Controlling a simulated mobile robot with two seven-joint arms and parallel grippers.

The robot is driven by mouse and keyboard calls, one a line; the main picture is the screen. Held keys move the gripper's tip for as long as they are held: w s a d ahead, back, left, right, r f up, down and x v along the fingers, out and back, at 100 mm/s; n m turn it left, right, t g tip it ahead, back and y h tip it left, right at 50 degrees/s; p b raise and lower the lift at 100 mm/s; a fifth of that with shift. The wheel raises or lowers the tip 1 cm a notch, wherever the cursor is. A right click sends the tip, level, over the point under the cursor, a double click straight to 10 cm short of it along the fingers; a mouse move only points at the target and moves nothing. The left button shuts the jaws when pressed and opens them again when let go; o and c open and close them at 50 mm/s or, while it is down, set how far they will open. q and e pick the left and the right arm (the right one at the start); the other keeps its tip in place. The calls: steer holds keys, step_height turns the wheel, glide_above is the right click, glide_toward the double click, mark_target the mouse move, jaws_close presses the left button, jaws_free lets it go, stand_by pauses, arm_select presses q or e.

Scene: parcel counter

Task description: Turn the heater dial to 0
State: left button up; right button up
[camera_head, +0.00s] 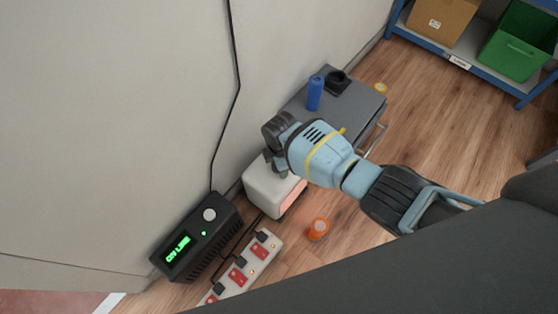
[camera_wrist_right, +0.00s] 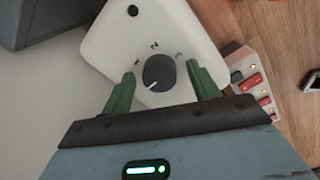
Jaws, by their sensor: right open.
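The white heater (camera_head: 262,190) stands on the floor by the wall, with an orange glow on its front. Its dark round dial (camera_wrist_right: 159,72) shows in the right wrist view, with a white pointer mark toward the lower left and small numerals around its upper side. The dial is hidden by my arm in the head view. My right gripper (camera_wrist_right: 160,69) is open, its two green fingers on either side of the dial. I cannot tell whether they touch it. My left gripper is not in view.
A black box with a green display (camera_head: 178,249) and a power strip with red switches (camera_head: 238,276) lie near the heater. An orange cylinder (camera_head: 318,229) stands on the floor. A grey cabinet (camera_head: 350,107) carries a blue cylinder (camera_head: 315,93). A blue shelf (camera_head: 470,62) holds boxes.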

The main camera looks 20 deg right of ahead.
step_height(320, 180, up, 6)
steer(key=p, duration=0.3)
steer(key=shift+s+r+p, duration=0.15)
steer(key=shift+r+p, duration=0.1)
steer(key=shift+p, duration=0.1)
steer(key=shift+r+p, duration=0.3)
steer(key=shift+r, duration=0.3)
steer(key=shift+s+r, duration=0.1)
